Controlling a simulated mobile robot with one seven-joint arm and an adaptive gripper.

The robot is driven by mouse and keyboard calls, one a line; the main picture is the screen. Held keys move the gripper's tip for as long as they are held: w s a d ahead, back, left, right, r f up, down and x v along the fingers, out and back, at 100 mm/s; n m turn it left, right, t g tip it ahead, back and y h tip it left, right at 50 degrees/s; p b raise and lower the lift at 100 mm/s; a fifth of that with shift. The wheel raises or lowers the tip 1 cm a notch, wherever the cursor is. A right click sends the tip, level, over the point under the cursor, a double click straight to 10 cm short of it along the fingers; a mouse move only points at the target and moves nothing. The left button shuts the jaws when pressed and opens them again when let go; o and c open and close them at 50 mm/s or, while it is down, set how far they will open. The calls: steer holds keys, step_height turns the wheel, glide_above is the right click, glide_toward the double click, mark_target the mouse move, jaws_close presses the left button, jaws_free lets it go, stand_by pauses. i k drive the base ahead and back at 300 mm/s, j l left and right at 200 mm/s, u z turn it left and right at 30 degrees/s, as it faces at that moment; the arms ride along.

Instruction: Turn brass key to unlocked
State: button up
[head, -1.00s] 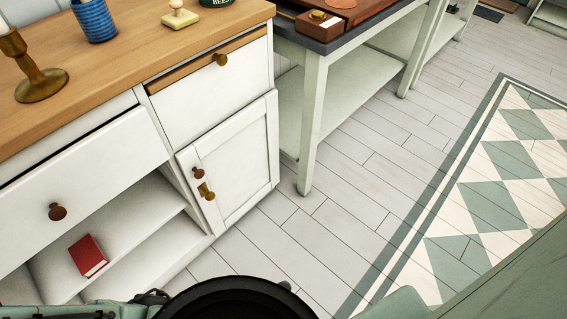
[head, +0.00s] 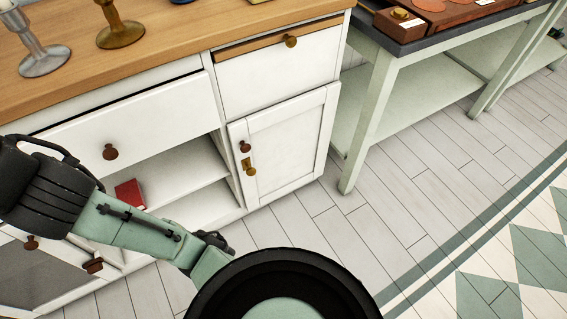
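The brass key (head: 249,167) sits in a brass lock plate on the left edge of the small white cabinet door (head: 290,145), below a round brown knob (head: 245,146). The door is closed. The key is too small to tell which way it is turned. My arm crosses the lower left of the head view, in front of the cabinet. My gripper cannot be made out in this view.
A red book (head: 130,193) lies on the open shelf to the left. Candlesticks (head: 119,27) stand on the wooden top (head: 180,42). A pale green table (head: 367,120) stands to the right. The floor in front is clear.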

mark_target(250, 171)
steer(key=k+l+u, duration=0.1)
steer(key=l, duration=0.35)
steer(key=k+l+u, duration=0.15)
steer(key=l, duration=0.25)
steer(key=k+l+u, duration=0.1)
steer(key=l, duration=0.3)
steer(key=k+l+u, duration=0.1)
steer(key=l, duration=0.3)
steer(key=k, duration=0.1)
